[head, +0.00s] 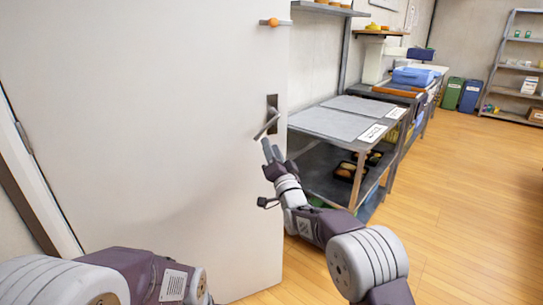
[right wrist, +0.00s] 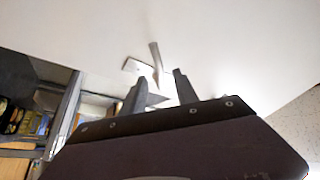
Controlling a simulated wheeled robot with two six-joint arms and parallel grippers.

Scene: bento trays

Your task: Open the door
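The white door (head: 150,110) fills the left half of the head view, and its right edge shows the room beyond. A metal lever handle (head: 267,126) on a dark plate sits near that edge. My right gripper (head: 271,151) is just below the lever in the head view. In the right wrist view, the two fingers of my right gripper (right wrist: 159,77) are apart, and the lever (right wrist: 155,54) shows just beyond and between their tips. I cannot tell whether they touch it. My left arm shows at the bottom left, but its gripper is out of view.
A grey table (head: 345,116) with a lower shelf stands beyond the door's right edge, close to my right arm. An orange knob (head: 273,22) is high on the door. Bins (head: 462,95) and a shelf rack (head: 512,70) stand far back. The wooden floor (head: 470,200) at right is clear.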

